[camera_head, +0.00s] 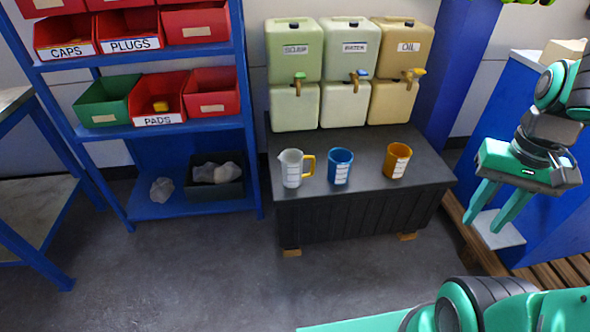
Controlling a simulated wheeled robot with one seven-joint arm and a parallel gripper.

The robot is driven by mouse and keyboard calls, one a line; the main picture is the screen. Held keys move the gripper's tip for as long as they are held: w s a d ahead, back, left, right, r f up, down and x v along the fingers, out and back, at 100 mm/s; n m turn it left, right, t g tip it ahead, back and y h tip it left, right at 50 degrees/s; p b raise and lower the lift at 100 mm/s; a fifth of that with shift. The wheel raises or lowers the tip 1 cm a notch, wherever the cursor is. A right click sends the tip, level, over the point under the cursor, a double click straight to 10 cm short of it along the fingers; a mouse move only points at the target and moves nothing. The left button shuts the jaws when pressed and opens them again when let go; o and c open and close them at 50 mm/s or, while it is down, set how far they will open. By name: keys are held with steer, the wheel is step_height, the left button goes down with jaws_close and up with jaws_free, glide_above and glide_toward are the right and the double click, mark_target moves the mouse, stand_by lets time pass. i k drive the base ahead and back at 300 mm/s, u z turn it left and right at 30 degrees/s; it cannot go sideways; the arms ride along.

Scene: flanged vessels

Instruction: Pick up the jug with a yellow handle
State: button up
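The jug with a yellow handle (291,168) is whitish and translucent. It stands upright at the left end of the dark low bench (347,227), its handle pointing right. A blue cup (340,166) and an orange-yellow cup (396,161) stand to its right in a row. My gripper (493,229) is at the right of the view, well to the right of the bench and far from the jug. Its two green fingers point down and are spread apart.
Three dispensers with taps stand behind the cups: soap (294,72), a white middle one (347,73) and oil (397,73). A blue shelf (165,132) with red and green bins stands left. A blue column (441,75) stands right. Floor in front is clear.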

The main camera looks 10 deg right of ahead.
mark_target(291, 160)
steer(key=k, duration=1)
steer(key=z, duration=0.9)
steer(key=i, duration=1.55)
steer(key=u, duration=2.1)
